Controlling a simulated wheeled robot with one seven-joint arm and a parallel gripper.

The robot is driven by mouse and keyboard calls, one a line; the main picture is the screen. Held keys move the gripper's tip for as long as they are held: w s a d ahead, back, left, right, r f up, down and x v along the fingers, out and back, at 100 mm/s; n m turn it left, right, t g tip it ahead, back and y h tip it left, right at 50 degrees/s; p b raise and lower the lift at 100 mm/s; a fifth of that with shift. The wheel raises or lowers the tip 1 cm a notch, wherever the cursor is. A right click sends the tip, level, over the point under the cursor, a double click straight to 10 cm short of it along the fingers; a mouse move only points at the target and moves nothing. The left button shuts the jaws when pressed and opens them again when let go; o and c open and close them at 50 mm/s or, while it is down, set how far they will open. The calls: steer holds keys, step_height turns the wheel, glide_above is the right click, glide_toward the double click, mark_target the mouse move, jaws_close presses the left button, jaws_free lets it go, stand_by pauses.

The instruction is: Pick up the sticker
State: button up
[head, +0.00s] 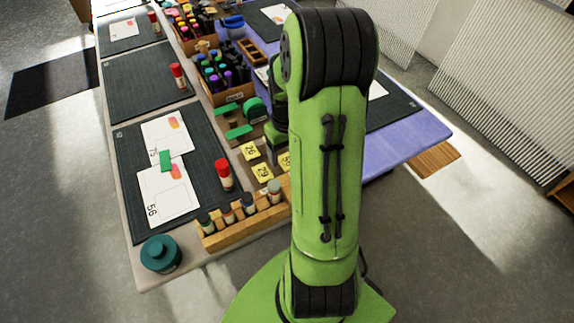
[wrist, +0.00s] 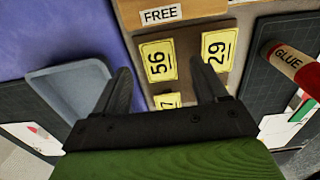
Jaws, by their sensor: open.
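Several yellow stickers with black numbers lie on the table. Sticker 29 (head: 264,173) and another (head: 250,151), whose number looks like 26, show in the head view; sticker 56 (head: 285,161) is partly behind my arm. In the wrist view, 56 (wrist: 158,60) lies between my fingers, 29 (wrist: 216,50) is by the right fingertip, and a third sticker (wrist: 167,100) is partly cut off by the gripper body. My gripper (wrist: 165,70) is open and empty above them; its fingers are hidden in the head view.
A wooden rack of small bottles (head: 245,218) stands near the front edge. A red glue stick (head: 223,174) stands on a dark mat (head: 125,165) with cards. A wooden box labelled FREE (wrist: 200,8) and a blue-grey tray (wrist: 75,90) flank the stickers.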

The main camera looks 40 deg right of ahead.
steer(key=shift+f, duration=0.75)
steer(key=shift+f, duration=0.25)
steer(key=c, duration=0.8)
